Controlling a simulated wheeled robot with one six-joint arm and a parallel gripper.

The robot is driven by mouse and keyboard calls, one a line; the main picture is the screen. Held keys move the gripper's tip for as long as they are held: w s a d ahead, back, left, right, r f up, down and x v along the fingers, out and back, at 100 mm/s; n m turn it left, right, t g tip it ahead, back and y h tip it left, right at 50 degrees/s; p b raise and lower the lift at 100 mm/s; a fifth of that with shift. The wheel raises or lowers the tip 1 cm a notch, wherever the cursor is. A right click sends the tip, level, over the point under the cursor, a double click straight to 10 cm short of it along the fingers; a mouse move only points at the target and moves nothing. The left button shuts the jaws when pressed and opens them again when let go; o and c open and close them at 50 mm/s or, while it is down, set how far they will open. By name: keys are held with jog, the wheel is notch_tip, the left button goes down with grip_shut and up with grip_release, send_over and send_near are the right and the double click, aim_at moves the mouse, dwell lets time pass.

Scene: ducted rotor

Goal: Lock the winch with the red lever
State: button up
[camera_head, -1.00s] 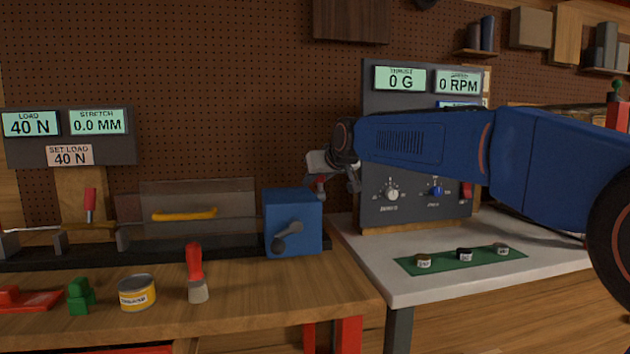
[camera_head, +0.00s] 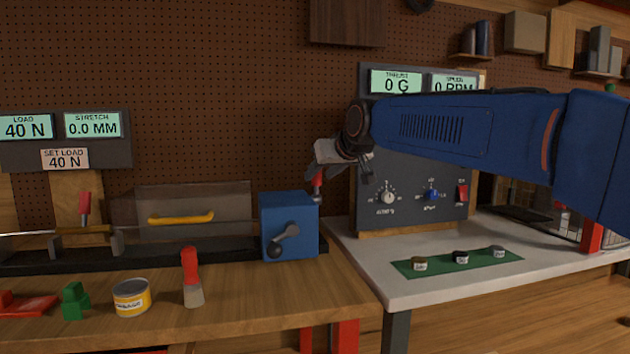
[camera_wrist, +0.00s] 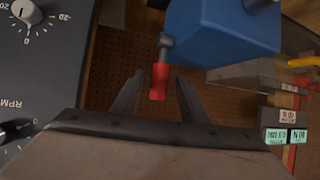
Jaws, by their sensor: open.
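The winch is a blue box (camera_head: 289,226) with a dark crank on its front, at the right end of the wooden bench. Its red lever (camera_head: 318,182) stands at the box's right side, partly hidden by my gripper. In the wrist view the red lever (camera_wrist: 159,82) projects from the blue box (camera_wrist: 225,30) on a grey stem. My gripper (camera_wrist: 153,88) is open, with one dark finger on each side of the lever's red end. I cannot tell whether either finger touches it. In the head view my gripper (camera_head: 325,175) is just right of the blue box's top.
A grey control panel (camera_head: 411,190) with knobs stands close right of my gripper. A green mat (camera_head: 440,266) with several small parts lies on the white table. A yellow can (camera_head: 131,298) and a red-handled brush (camera_head: 191,275) stand on the wooden bench.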

jog(key=v, duration=0.9)
jog(key=shift+s, duration=0.25)
jog(key=shift+d+r, duration=0.1)
jog(key=shift+d, duration=0.05)
jog(key=shift+d, duration=0.15)
jog(key=c, duration=0.9)
jog(key=shift+d+f+n+t, duration=0.3)
jog(key=shift+n+t, duration=0.1)
jog(key=shift+n, duration=0.3)
grip_shut()
jog(key=s+d+f+n+t+y, duration=0.2)
jog(key=s+f+n+t+y, duration=0.25)
jog(key=n, duration=1.15)
jog(key=shift+n+h, duration=0.3)
jog(key=shift+h, duration=0.65)
jog(key=x, duration=1.2)
jog(key=shift+s+a+f, duration=0.1)
jog(key=shift+a+f, duration=0.15)
jog(key=shift+a, duration=0.1)
